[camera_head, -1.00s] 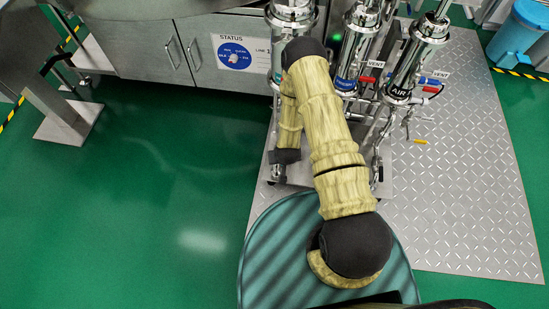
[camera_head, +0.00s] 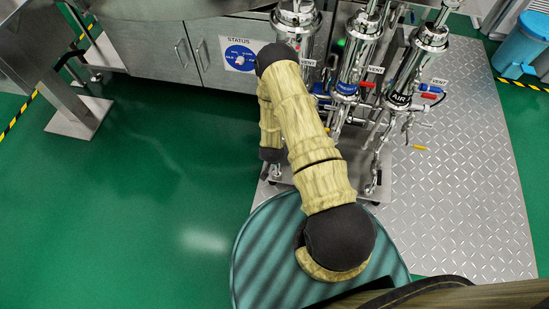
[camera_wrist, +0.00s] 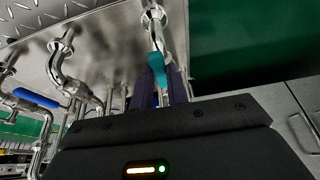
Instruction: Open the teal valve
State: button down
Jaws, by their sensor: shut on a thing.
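The teal valve handle (camera_wrist: 156,66) shows in the wrist view, hanging from a shiny metal pipe fitting. My gripper (camera_wrist: 163,78) has its dark fingers on either side of the handle's lower part and is shut on it. The handle's lower end is partly hidden between the fingers and behind the black gripper body. In the head view, my arm hides the gripper and the teal valve from sight.
A pipe with a blue handle (camera_wrist: 37,98) is left of my gripper in the wrist view. Upright metal filter housings (camera_head: 358,60) with red and yellow handles crowd the right of my arm. A steel cabinet (camera_head: 200,50) stands behind. Green floor (camera_head: 140,180) lies open at left.

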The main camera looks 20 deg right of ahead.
jog(key=shift+w, duration=0.1)
jog(key=c, duration=1.4)
grip_release()
jog(key=shift+o, duration=0.2)
jog(key=shift+r, duration=0.1)
jog(key=p+v, duration=0.5)
jog(key=v, duration=1.2)
jog(key=shift+a, duration=0.1)
